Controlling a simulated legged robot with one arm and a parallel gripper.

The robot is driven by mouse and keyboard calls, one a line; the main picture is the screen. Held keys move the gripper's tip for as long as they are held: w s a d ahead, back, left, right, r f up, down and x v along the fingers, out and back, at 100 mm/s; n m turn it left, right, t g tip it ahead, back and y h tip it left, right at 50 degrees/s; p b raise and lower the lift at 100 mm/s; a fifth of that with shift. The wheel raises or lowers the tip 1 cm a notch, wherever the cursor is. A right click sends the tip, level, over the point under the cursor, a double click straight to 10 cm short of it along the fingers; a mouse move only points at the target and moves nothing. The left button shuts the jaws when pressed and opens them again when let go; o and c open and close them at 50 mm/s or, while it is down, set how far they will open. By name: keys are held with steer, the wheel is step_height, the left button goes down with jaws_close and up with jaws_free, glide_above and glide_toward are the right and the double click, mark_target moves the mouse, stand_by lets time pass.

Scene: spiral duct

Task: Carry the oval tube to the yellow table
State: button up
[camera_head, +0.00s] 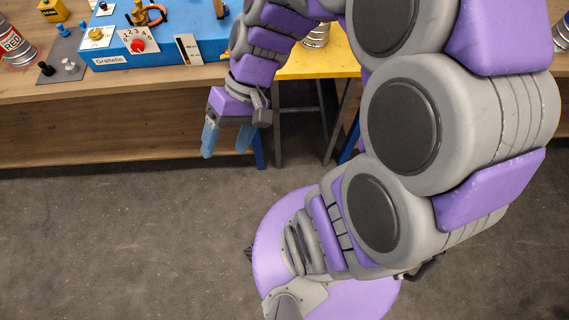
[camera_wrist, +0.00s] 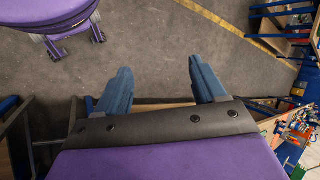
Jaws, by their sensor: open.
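The yellow table (camera_head: 295,68) shows behind my arm, at the top middle of the head view, with much of its top hidden. A shiny metal round object (camera_head: 316,36) stands on it, partly covered by my arm; I cannot tell whether it is the oval tube. No other oval tube is clearly in view. My gripper (camera_head: 227,146) hangs in front of the wooden bench, left of the yellow table, with its blue fingers pointing down. In the wrist view my gripper (camera_wrist: 160,76) is open, its fingers wide apart with only bare floor between them.
A long wooden bench (camera_head: 120,135) runs along the left. It carries a blue box (camera_head: 165,50) with a red knob, a dark plate (camera_head: 65,58) with small pegs, and a can (camera_head: 15,45). The grey floor (camera_head: 120,240) in front is clear.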

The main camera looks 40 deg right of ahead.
steer(key=s+d+h, duration=0.5)
steer(key=s+h, duration=0.2)
steer(key=s, duration=0.4)
steer(key=shift+d+f+n, duration=0.15)
steer(key=shift+d+n, duration=0.15)
steer(key=shift+d, duration=0.05)
steer(key=shift+a, duration=0.15)
stand_by(0.4)
